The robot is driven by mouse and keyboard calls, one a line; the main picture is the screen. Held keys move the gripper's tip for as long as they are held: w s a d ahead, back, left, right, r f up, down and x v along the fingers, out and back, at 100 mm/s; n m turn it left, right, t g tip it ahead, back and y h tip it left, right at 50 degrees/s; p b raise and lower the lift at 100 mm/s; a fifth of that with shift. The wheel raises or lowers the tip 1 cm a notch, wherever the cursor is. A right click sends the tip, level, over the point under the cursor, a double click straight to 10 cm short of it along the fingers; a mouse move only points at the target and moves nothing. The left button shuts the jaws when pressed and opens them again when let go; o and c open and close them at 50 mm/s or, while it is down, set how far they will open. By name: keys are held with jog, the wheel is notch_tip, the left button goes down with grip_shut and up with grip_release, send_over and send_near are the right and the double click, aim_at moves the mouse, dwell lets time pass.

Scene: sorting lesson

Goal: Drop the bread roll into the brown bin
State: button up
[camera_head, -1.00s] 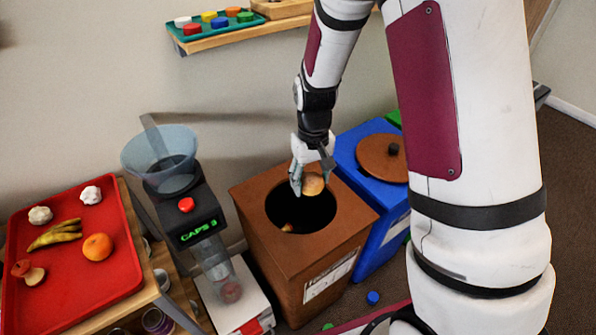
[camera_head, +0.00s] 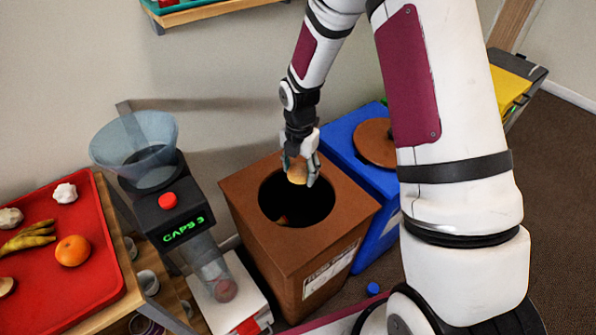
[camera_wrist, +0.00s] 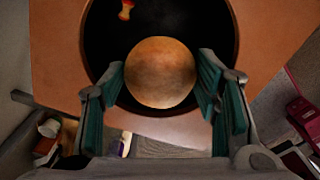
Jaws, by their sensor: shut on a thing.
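The bread roll (camera_head: 297,172) is round and golden brown. My gripper (camera_head: 301,173) is shut on it and holds it over the round hole of the brown bin (camera_head: 245,190). In the wrist view the roll (camera_wrist: 160,73) sits between the two teal finger pads, with the dark opening of the bin (camera_wrist: 57,50) behind it. An apple core (camera_wrist: 126,10) lies inside the bin; a bit of it also shows in the head view.
A blue bin (camera_head: 345,150) with a round brown lid (camera_head: 376,142) stands right of the brown bin. A caps machine (camera_head: 165,205) with a clear funnel stands left.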

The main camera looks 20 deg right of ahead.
aim_at(299, 166)
jog(key=shift+w+f+n, duration=0.25)
jog(key=shift+f+n, duration=0.2)
jog(key=shift+n, duration=0.55)
notch_tip(299, 166, down, 6)
jog(key=b, duration=0.4)
jog(key=shift+r, duration=0.1)
jog(key=o, duration=0.9)
jog(key=shift+o, duration=0.2)
jog(key=shift+r, duration=0.15)
notch_tip(299, 166, up, 11)
jog(key=shift+r, duration=0.4)
